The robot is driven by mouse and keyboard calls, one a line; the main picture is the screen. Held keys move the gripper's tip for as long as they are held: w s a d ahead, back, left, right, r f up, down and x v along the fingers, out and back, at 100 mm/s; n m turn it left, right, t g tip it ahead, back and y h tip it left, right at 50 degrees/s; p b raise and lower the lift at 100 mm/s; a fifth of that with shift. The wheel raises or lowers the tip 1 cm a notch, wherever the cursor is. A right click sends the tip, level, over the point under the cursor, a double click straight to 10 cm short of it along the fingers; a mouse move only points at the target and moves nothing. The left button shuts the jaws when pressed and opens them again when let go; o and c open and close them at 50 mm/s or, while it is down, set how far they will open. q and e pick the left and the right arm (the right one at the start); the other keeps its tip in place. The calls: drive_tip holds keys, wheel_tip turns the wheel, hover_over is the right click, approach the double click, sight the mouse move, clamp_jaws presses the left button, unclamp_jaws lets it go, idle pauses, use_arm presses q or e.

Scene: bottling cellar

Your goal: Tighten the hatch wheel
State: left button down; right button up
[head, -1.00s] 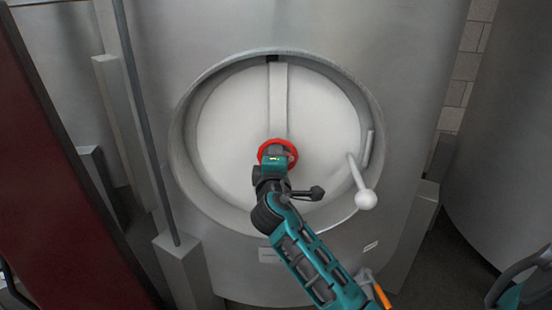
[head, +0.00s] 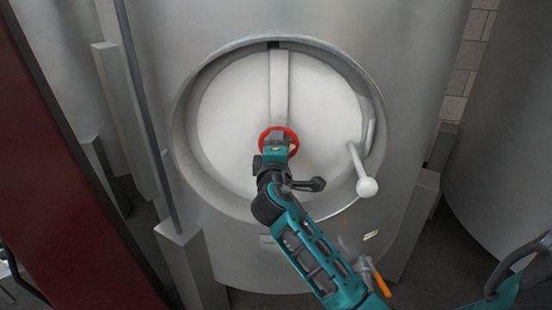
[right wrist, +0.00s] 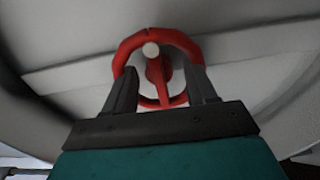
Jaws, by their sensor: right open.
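The red hatch wheel (head: 291,133) sits in the middle of the round pale hatch door (head: 225,130) on a steel tank. My right gripper (head: 276,150) is in front of the wheel's lower part and hides some of it. In the right wrist view the wheel (right wrist: 128,46) shows its ring, a spoke and a pale hub end. My right gripper (right wrist: 160,74) is open there, its two fingers apart, one on each side of the wheel's lower part. Whether they touch the wheel I cannot tell. My left gripper is not in view.
A lever with a white ball end (head: 367,187) sticks out at the hatch's right side. An orange-handled fitting (head: 381,284) is low on the right, close to my right arm. A dark red panel (head: 60,190) stands at the left. Another tank (head: 510,130) is at the right.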

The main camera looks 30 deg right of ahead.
drive_tip(key=v, duration=1.2)
drive_tip(key=s+a+f+m+g+y+p, duration=0.1)
drive_tip(key=s+a+f+y, duration=0.2)
drive_tip(key=f, duration=0.4)
drive_tip(key=s+a+f+g+y+p, duration=0.1)
drive_tip(key=a+f+y, duration=0.1)
drive_tip(key=f+y, duration=0.4)
drive_tip(key=s+a+f+m+g+y+p, duration=0.1)
drive_tip(key=s+a+f+m+g+y, duration=0.1)
drive_tip(key=s+f+m, duration=0.5)
drive_tip(key=s+a+f+y, duration=0.1)
drive_tip(key=s+a+f, duration=0.1)
drive_tip(key=s+f, duration=0.1)
drive_tip(key=shift+s+a+f, duration=0.15)
drive_tip(key=shift+s+a, duration=0.05)
drive_tip(key=shift+s, duration=0.25)
